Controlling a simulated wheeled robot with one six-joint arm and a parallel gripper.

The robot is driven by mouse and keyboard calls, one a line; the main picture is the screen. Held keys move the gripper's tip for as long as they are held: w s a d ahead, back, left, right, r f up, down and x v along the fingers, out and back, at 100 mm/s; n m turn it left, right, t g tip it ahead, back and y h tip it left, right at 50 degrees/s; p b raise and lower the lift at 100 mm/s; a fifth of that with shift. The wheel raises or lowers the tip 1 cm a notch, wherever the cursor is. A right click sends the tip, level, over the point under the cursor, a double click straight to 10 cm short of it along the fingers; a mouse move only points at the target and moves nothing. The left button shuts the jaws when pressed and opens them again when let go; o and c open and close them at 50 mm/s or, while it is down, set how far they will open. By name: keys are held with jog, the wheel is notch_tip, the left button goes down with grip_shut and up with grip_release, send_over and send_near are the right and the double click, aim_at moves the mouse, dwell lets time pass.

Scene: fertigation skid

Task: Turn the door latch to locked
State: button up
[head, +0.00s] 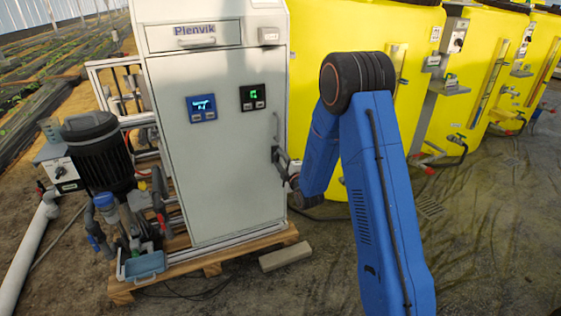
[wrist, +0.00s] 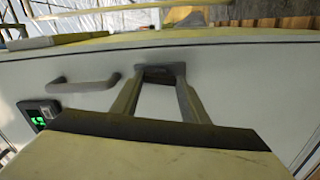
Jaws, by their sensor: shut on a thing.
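The white cabinet door (head: 225,170) stands shut, with a grey bar handle (head: 275,154) near its right edge. The handle also shows in the wrist view (wrist: 84,84), left of my fingers. My gripper (head: 283,172) is at the door's right side, just below the handle. In the wrist view my gripper's two fingers (wrist: 163,76) reach to the door face and are shut on a dark grey piece, the door latch (wrist: 160,72). Most of the latch is hidden between the fingertips, so I cannot tell which way it points.
Two small displays, blue (head: 202,107) and green (head: 252,97), are on the door. A black motor (head: 98,150) and piping stand left of the cabinet. Yellow tanks (head: 430,100) stand behind and right. A wooden pallet (head: 205,262) and a loose block (head: 285,257) lie low in front.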

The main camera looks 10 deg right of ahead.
jog(key=shift+n, duration=1.2)
jog(key=o, duration=1.1)
jog(key=shift+c, duration=0.2)
